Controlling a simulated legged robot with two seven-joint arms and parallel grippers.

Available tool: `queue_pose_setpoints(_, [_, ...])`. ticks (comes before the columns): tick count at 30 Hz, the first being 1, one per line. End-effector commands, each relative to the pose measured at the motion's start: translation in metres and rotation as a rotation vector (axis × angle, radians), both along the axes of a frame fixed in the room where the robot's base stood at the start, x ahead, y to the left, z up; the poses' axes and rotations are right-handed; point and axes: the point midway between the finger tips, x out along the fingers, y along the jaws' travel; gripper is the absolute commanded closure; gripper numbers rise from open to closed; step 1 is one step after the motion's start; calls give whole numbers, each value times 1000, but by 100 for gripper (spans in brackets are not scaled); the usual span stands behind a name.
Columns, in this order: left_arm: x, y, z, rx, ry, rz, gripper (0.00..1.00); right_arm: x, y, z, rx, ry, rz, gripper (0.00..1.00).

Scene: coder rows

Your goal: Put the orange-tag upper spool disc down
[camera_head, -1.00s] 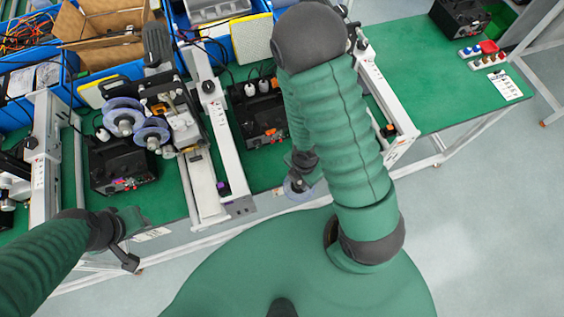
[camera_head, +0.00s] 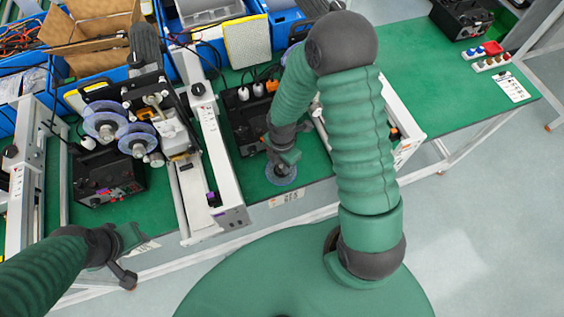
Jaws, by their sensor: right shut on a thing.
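My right gripper (camera_head: 283,160) is shut on a translucent blue-grey spool disc (camera_head: 281,176). The disc is at the front part of the green table, right of a white rail. I cannot tell whether it touches the table, and no orange tag can be made out on it. The gripper and its hub hide the disc's middle. My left gripper (camera_head: 130,256) is open and empty in front of the table's front edge. Two similar discs, an upper one (camera_head: 104,121) and a lower one (camera_head: 138,140), sit on the labelling machine at left.
A black control box (camera_head: 107,180) stands left of the machine, and another (camera_head: 247,126) is behind my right gripper. The white rail (camera_head: 222,170) runs between machine and disc. Blue bins and a cardboard box (camera_head: 95,30) line the back. The green table (camera_head: 435,90) is largely clear at right.

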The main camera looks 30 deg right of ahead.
Motion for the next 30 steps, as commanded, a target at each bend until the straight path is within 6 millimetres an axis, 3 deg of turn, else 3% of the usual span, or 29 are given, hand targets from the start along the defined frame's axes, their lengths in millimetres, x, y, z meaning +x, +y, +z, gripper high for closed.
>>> queue_pose_setpoints(8, [0, 0, -2, 0, 0, 1, 64, 1, 2, -4, -1, 0, 1, 100])
queue_pose_setpoints(9, [0, 0, -1, 0, 0, 1, 64, 1, 1, -4, -1, 0, 1, 67])
queue_pose_setpoints(13, [0, 0, -1, 0, 0, 1, 64, 0, 0, -4, 0, 0, 0, 50])
queue_pose_setpoints(23, [0, 0, 1, 0, 0, 0, 64, 0, 0, 0, 0, -2, 0, 49])
queue_pose_setpoints(26, [0, 0, 2, 0, 0, 0, 64, 1, -1, 12, 0, -4, -3, 49])
queue_pose_setpoints(30, [0, 0, 7, 0, 0, 1, 64, 2, -1, 47, -2, -7, -3, 49])
